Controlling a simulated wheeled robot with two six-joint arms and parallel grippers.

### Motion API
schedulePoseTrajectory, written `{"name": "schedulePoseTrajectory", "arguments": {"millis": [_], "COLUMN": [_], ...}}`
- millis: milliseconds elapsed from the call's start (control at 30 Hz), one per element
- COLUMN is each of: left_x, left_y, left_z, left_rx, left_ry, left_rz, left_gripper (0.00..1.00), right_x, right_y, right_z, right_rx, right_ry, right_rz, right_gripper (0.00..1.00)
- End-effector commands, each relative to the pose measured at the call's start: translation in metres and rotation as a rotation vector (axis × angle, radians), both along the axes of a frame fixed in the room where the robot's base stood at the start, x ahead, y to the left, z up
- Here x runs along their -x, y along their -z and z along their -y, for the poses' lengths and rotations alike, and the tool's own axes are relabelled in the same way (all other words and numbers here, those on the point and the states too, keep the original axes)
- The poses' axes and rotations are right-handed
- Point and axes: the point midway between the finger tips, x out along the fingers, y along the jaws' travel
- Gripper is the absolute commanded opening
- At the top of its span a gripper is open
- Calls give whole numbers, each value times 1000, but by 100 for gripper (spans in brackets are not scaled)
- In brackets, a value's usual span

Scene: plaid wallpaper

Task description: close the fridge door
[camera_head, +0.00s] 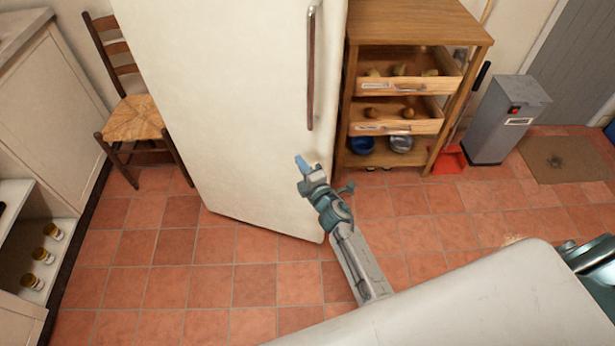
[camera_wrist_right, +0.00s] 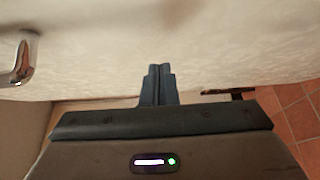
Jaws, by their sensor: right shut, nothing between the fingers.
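The fridge door (camera_head: 240,110) is a tall cream-white panel in the upper middle of the head view. Its long vertical handle (camera_head: 310,70) is near its right edge. I cannot tell how far the door stands open. My right gripper (camera_head: 301,163) is shut and empty, in front of the lower right part of the door, below the handle. In the right wrist view the shut fingers (camera_wrist_right: 158,70) point at the pale door face (camera_wrist_right: 180,40), and a metal handle end (camera_wrist_right: 22,58) shows at left. I cannot tell whether the fingertips touch the door. My left gripper is out of view.
A wooden shelf unit (camera_head: 420,25) stands right of the fridge, beside a grey bin (camera_head: 508,115). A chair (camera_head: 135,115) with a woven seat stands to the left. The tiled floor (camera_head: 200,275) before the fridge is clear.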

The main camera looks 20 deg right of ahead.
Motion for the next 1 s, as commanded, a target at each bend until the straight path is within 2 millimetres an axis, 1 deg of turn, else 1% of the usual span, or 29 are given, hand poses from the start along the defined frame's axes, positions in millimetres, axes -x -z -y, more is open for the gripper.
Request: {"name": "schedulePoseTrajectory", "arguments": {"millis": [33,200,633,733,800,867,900,967,1000], "left_x": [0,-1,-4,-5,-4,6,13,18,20], "left_y": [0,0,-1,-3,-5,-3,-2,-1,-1], "left_z": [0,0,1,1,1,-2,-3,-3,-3], "left_rx": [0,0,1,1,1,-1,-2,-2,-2], "left_ry": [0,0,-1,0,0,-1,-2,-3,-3], "left_rz": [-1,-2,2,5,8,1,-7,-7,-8], "left_gripper": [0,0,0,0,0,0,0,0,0], "right_x": [-7,-19,-22,-28,-36,-47,-55,-65,-71], "right_y": [0,0,0,-1,-1,-2,-2,-2,-2], "right_z": [6,16,19,22,28,36,42,54,64], "right_rx": [4,2,1,4,7,7,8,8,9], "right_ry": [0,0,0,-12,-33,-57,-75,-102,-120], "right_rz": [1,0,-1,1,2,4,4,3,3], "right_gripper": [0,0,0,0,0,0,0,0,0]}}
